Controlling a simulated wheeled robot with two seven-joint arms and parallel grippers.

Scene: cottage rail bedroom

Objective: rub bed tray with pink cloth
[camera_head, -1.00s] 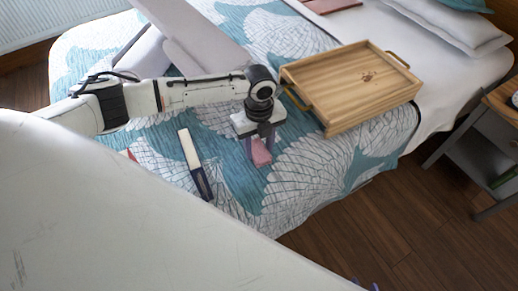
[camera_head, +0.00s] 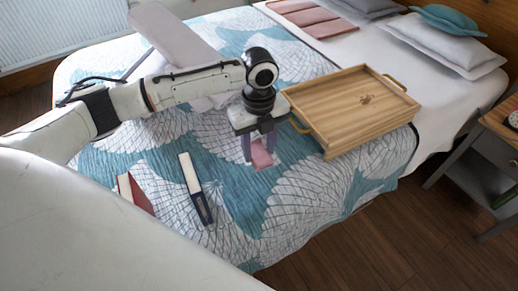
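The wooden bed tray (camera_head: 352,106) lies on the bed, right of my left gripper, and its inside looks empty. It has a handle at each end. My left gripper (camera_head: 260,154) points down with the pink cloth (camera_head: 262,156) between its two purple fingers. It is shut on the cloth, which hangs just left of the tray's near-left end and looks clear of the bed cover. The cloth's upper part is hidden by the gripper. My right gripper is not in view.
A blue-and-white book (camera_head: 195,188) and a red book (camera_head: 135,192) lie on the patterned bed cover (camera_head: 285,204). Grey pillows (camera_head: 445,42), a teal cushion (camera_head: 452,19) and a folded pink textile (camera_head: 308,17) are at the back. A grey nightstand (camera_head: 476,170) stands at the right.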

